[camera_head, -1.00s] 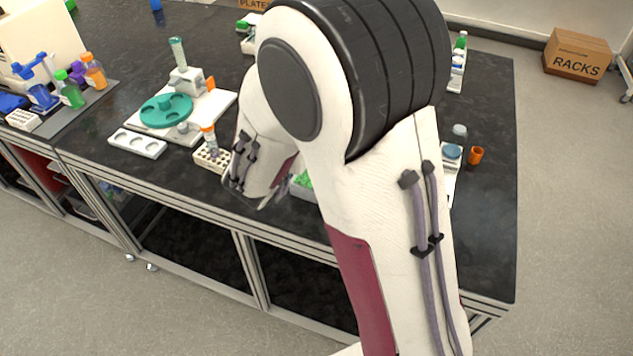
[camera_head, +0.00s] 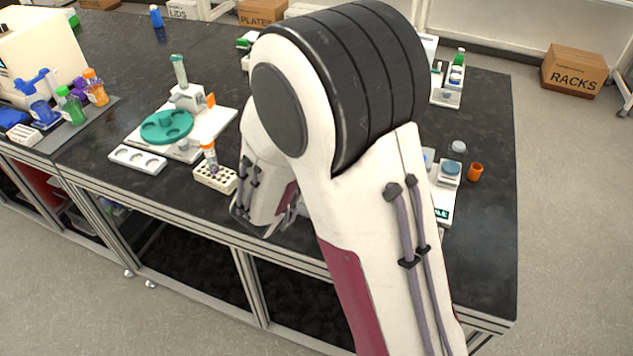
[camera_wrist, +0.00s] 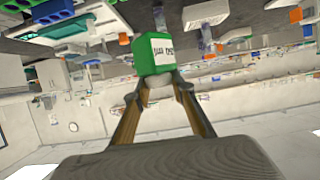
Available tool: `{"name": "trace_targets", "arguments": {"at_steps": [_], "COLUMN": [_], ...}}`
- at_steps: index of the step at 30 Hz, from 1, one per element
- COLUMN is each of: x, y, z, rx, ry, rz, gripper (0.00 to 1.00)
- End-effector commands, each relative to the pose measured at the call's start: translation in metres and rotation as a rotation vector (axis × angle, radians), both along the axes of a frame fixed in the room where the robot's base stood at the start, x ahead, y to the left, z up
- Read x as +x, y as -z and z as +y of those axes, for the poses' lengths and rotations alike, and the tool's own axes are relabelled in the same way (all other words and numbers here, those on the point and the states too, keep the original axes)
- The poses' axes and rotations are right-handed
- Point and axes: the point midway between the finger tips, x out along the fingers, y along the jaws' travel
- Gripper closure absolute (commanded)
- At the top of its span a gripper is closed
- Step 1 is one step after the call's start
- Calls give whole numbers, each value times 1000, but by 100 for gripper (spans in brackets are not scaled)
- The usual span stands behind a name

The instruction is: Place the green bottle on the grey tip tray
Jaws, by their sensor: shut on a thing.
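In the wrist view, my gripper (camera_wrist: 158,85) is shut on the green bottle (camera_wrist: 152,58), which has a white label with dark lettering. The fingers close at its pale narrow end, and its green body stands beyond the fingertips. In the head view my arm hides the held bottle, and the wrist is over the bench's front edge, right of the white tube rack (camera_head: 216,178). I cannot make out the grey tip tray with certainty; my arm covers that part of the bench.
A teal rotor on a white base (camera_head: 167,127) and a white three-well plate (camera_head: 137,159) lie left of the arm. Other bottles, one green (camera_head: 72,110), stand on the far-left mat. An orange cup (camera_head: 475,172) stands right. Bare bench lies at the right edge.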

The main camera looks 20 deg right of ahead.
Motion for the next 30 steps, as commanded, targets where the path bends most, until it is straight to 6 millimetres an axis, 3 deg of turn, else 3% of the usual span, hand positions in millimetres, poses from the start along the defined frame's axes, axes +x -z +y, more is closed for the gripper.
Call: {"name": "trace_targets", "arguments": {"at_steps": [9,30], "x": [0,0], "y": [31,47], "z": [0,0], "rx": [-2,-2], "ry": [0,-2], "rz": [2,3], "gripper": [97,97]}}
